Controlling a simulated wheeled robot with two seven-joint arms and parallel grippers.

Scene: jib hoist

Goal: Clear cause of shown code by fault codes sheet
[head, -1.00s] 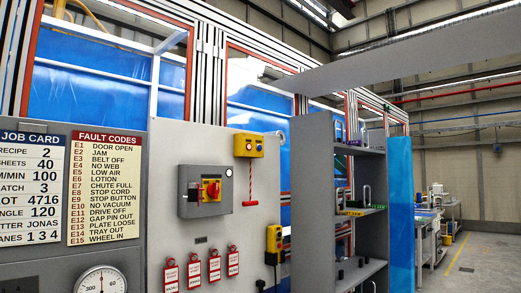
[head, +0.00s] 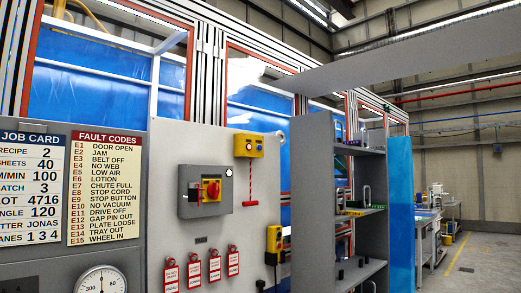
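The fault codes sheet (head: 104,190) is on the grey panel at the left, listing E1 DOOR OPEN to E15 WHEEL IN. The job card (head: 31,187) is beside it, cut off by the left edge. A grey switch box with a red and yellow rotary switch (head: 211,190) is on the lighter panel. A yellow box (head: 249,146) above right of it has a red cord hanging down. A yellow pendant (head: 274,240) hangs lower right. Several red tags (head: 214,267) hang below the switch. No display with a shown code is in view. Neither gripper is in view.
A round gauge (head: 101,281) is at the bottom left. A grey shelf unit (head: 318,200) with small items stands right of the panel. Blue-windowed machine framing (head: 90,95) is behind. Open floor (head: 480,260) and a workbench (head: 428,232) lie at the far right.

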